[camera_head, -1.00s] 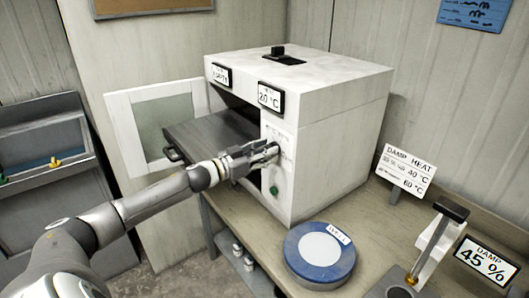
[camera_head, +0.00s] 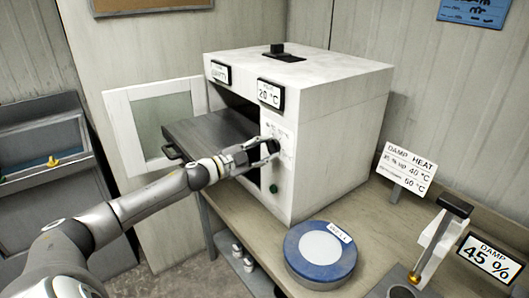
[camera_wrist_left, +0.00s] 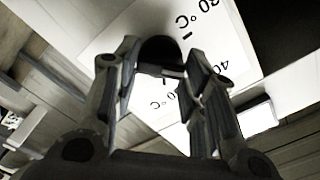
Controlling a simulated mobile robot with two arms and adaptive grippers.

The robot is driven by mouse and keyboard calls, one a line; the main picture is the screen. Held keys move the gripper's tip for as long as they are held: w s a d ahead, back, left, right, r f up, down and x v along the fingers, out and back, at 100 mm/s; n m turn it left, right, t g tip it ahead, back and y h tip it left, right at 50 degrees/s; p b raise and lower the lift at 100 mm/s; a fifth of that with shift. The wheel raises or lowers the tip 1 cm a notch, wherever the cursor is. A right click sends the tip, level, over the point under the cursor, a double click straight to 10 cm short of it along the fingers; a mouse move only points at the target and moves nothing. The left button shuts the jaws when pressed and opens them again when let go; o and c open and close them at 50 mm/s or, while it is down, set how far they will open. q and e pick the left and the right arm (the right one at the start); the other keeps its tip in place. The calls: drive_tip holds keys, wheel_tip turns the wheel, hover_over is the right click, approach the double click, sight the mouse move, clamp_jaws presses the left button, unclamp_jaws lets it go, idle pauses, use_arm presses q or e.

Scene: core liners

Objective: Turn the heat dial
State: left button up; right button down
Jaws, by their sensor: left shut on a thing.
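The heat dial is a dark round knob on the front panel of a white oven (camera_head: 335,150). In the left wrist view the dial (camera_wrist_left: 160,50) sits between my fingertips, against a white scale with temperature marks. My left gripper (camera_head: 271,147) is shut on the dial; it also shows in the left wrist view (camera_wrist_left: 160,72). My right gripper is not in view.
The oven door (camera_head: 155,125) stands open at left, with a grey tray (camera_head: 212,135) sticking out. A green button (camera_head: 273,188) is below the dial. A blue round device (camera_head: 320,280), a damp heat sign (camera_head: 407,168) and a 45 % display (camera_head: 487,260) stand on the bench.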

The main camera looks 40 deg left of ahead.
use_arm(q)
drive_tip(key=shift+m, duration=0.8)
drive_tip(key=o, duration=1)
drive_tip(key=shift+s, duration=0.1)
drive_tip(key=shift+v, duration=5.9)
